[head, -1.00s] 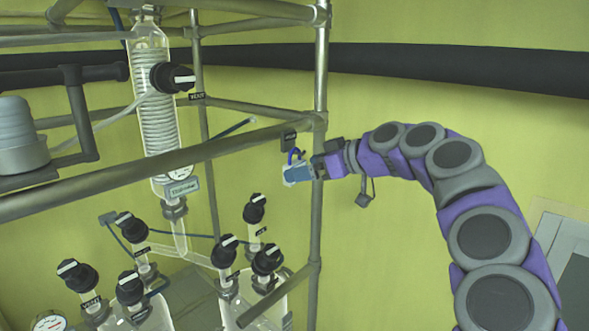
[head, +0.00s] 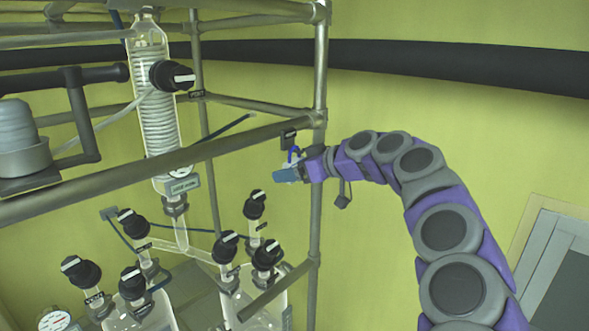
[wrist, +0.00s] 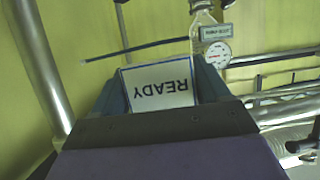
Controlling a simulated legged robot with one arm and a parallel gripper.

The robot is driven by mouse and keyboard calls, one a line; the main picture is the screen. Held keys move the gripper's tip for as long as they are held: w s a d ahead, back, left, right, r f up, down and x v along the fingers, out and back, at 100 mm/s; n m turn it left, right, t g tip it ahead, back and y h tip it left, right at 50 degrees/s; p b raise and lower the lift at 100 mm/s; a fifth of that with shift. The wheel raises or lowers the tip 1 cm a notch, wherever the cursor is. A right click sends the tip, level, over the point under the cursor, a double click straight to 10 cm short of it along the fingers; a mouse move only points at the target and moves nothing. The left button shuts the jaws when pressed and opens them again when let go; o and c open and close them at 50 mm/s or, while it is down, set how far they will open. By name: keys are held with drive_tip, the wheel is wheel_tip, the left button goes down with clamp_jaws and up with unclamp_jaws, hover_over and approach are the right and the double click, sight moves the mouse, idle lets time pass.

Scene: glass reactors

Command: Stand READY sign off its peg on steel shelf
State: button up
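The READY sign (wrist: 160,84) is a white plate with dark letters, upside down in the wrist view. My gripper (wrist: 160,90) has its two blue fingers spread, one along each side edge of the sign. Whether they touch the edges is hard to tell. In the head view my gripper (head: 287,175) is beside the steel upright, and its fingers mostly hide the sign. The peg itself is not clear. I cannot pick out the steel shelf.
A steel upright (head: 320,90) and a sloping rail (head: 150,168) frame the reactor close to my gripper. A glass condenser (head: 155,110) and several black-knobbed valves (head: 130,280) stand left and below. A gauge (wrist: 218,53) shows behind the sign. The wall area on the right is open.

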drive_tip(key=c, duration=0.6)
drive_tip(key=shift+r, duration=0.15)
drive_tip(key=shift+r, duration=0.55)
drive_tip(key=shift+s+d+b, duration=0.15)
drive_tip(key=shift+d+b, duration=0.15)
drive_tip(key=s+d+b, duration=0.3)
drive_tip(key=s+d, duration=0.5)
drive_tip(key=d, duration=0.6)
drive_tip(key=w+f+m+t+h+b, duration=0.25)
drive_tip(key=w+f+b, duration=0.25)
drive_tip(key=f, duration=0.9)
drive_tip(key=w+f+m+t+h+b, duration=0.25)
drive_tip(key=w+f+b, duration=0.2)
drive_tip(key=f, duration=1.05)
drive_tip(key=s+d+f+m+h+b, duration=0.1)
drive_tip(key=f+m+h+b, duration=0.1)
drive_tip(key=f, duration=0.7)
drive_tip(key=s+d+f+m+t+h+b, duration=0.1)
drive_tip(key=s+d+f+m+h+b, duration=0.1)
drive_tip(key=f, duration=0.6)
drive_tip(key=s+d+f+m+h+b, duration=0.1)
drive_tip(key=f+b, duration=0.3)
drive_tip(key=f, duration=0.5)
drive_tip(key=shift+s+d+f+m+t+h, duration=0.15)
drive_tip(key=shift+d+m+h, duration=0.1)
drive_tip(key=shift+m+h, duration=0.15)
drive_tip(key=shift+s+d+f+m+t+h, duration=0.1)
drive_tip(key=shift+d+f+m+t+h, duration=0.15)
drive_tip(key=shift+m, duration=0.25)
